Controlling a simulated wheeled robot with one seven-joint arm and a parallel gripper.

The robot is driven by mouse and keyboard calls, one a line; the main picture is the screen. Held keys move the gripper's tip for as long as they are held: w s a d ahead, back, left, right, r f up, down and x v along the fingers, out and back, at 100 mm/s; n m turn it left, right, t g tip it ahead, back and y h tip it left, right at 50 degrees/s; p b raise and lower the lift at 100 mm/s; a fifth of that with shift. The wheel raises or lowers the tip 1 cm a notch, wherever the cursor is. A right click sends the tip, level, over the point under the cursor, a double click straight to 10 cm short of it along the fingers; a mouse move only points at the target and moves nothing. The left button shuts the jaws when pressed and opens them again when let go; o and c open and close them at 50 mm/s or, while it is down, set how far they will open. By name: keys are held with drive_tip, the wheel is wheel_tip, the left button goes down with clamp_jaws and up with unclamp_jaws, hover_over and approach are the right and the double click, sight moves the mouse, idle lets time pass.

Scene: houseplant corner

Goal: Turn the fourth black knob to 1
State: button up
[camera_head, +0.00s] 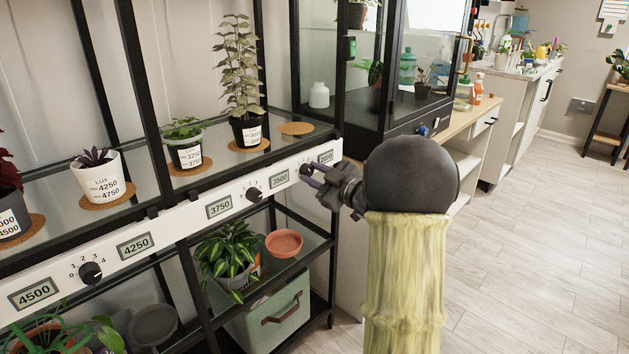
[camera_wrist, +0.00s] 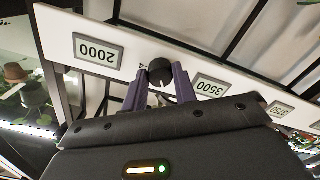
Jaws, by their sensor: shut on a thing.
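A white control strip (camera_head: 150,228) runs along the shelf front with black knobs and small displays. My gripper (camera_head: 311,176) is at the rightmost knob in view on this strip (camera_head: 305,169), between the 3500 display (camera_head: 279,179) and the display at the strip's right end (camera_head: 325,157). In the wrist view my purple fingers (camera_wrist: 157,84) are closed on either side of this black knob (camera_wrist: 160,72), which has a white pointer mark. The end display (camera_wrist: 99,52) reads 2000 there. The knob's scale numbers are mostly hidden by the fingers.
Other knobs sit further left on the strip, one near 3750 (camera_head: 254,195) and one near 4500 (camera_head: 90,272). Potted plants stand on the shelf above. A green bin (camera_head: 268,318) and a terracotta saucer (camera_head: 284,243) are below. Floor to the right is clear.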

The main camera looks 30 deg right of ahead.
drive_tip(key=shift+f+n+b, duration=0.1)
drive_tip(key=shift+n+b, duration=0.2)
drive_tip(key=shift+n, duration=0.3)
drive_tip(key=o, duration=1)
drive_tip(key=shift+s, duration=0.1)
drive_tip(key=p+v, duration=0.3)
drive_tip(key=v, duration=1.4)
drive_tip(key=shift+s, duration=0.15)
